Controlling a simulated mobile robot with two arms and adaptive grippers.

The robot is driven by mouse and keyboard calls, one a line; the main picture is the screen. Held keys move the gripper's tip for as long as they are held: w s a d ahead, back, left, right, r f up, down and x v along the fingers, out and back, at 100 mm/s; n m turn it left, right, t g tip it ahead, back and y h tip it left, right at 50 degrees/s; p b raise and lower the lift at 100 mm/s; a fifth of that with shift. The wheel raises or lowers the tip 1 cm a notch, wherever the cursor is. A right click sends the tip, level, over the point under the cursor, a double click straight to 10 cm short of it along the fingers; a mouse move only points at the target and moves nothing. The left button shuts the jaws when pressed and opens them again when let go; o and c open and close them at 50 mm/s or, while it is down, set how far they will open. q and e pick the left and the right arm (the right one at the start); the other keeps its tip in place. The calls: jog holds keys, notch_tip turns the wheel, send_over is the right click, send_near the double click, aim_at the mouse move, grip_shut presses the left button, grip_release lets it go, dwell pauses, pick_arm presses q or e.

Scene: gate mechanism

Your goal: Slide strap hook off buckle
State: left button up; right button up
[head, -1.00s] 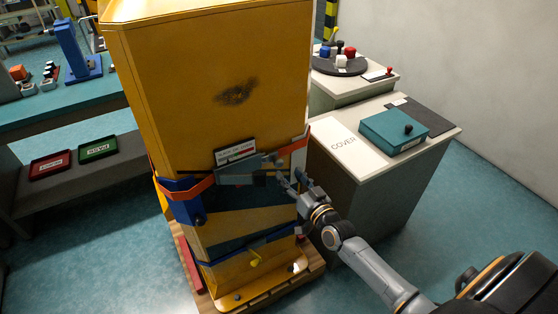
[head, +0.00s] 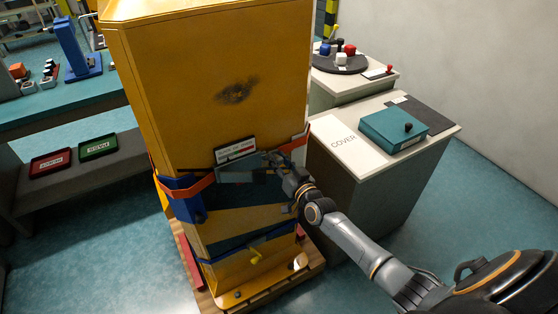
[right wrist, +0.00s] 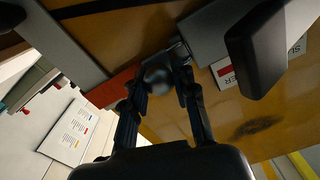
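An orange strap (head: 200,186) runs around the tall yellow cabinet (head: 210,60). On the cabinet's front it meets a grey buckle plate (head: 236,172) below a small label. My right gripper (head: 277,161) is at the right end of the buckle, in front of the strap. In the right wrist view the gripper (right wrist: 158,78) has its fingers apart, with a round grey knob (right wrist: 157,76) between them. I cannot tell whether they touch it. The strap (right wrist: 112,88) passes behind the fingers, and the buckle plate (right wrist: 215,28) is beside them. The hook itself is largely hidden. My left gripper is out of view.
A dark lever-like block (right wrist: 257,50) sticks out close to the right finger. A blue lower strap (head: 235,247) crosses the cabinet's base. A grey stand with a teal box (head: 393,130) is close on the right. Clear floor lies at front left.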

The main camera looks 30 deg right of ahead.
aim_at(293, 144)
grip_shut()
jog(key=shift+d+f+b, duration=0.15)
jog(key=shift+d+b, duration=0.15)
jog(key=shift+d, duration=0.05)
jog(key=d+b, duration=0.3)
jog(key=d, duration=0.3)
jog(key=shift+w+d+f+b, duration=0.1)
jog(key=shift+w+b, duration=0.05)
jog(key=shift+b, duration=0.25)
jog(key=shift+d, duration=0.25)
jog(key=shift+r, duration=0.3)
jog(key=o, duration=0.9)
grip_release()
jog(key=shift+d, duration=0.15)
jog(key=shift+c, duration=0.2)
jog(key=shift+f, duration=0.1)
